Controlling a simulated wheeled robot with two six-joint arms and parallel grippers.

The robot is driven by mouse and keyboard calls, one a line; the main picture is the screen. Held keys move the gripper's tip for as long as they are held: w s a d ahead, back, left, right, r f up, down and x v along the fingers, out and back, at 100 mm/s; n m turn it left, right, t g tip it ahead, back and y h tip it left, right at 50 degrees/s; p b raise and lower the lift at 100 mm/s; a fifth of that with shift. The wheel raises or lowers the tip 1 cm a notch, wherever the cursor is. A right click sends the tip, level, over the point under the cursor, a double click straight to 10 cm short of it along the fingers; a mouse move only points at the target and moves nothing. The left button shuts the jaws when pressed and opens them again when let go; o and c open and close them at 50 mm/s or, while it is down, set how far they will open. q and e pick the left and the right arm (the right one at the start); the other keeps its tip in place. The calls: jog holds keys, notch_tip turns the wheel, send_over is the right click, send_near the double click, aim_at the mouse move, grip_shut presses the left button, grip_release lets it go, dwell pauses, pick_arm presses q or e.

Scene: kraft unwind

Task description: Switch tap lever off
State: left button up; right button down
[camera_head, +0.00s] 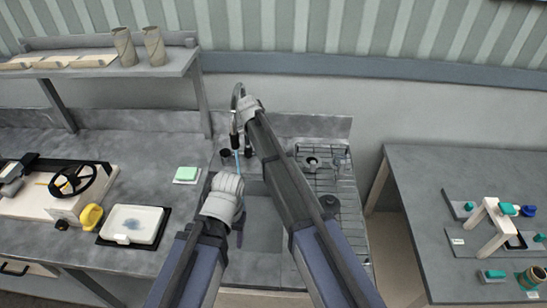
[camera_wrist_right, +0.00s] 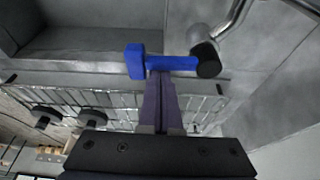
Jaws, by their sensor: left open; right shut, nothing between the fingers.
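The tap (camera_head: 237,108) is a curved metal gooseneck at the back of the sink (camera_head: 262,235) in the head view. A thin blue streak hangs below its spout. The tap lever (camera_wrist_right: 175,63) is a blue bar with a dark round end in the right wrist view. My right gripper (camera_wrist_right: 160,100) is shut and empty, its tips at or just below the lever; I cannot tell if they touch. In the head view my right arm hides those tips. My left gripper (camera_head: 240,222) is open, low over the left side of the sink.
A wire drying rack (camera_head: 325,180) is right of the sink. A green sponge (camera_head: 187,173) and a white tray (camera_head: 133,224) lie on the left counter. A shelf (camera_head: 110,64) stands behind. A separate table (camera_head: 440,170) is at the right, beyond a gap.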

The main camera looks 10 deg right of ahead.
jog(key=shift+a+m, duration=0.15)
jog(key=shift+m, duration=0.15)
dwell(0.5)
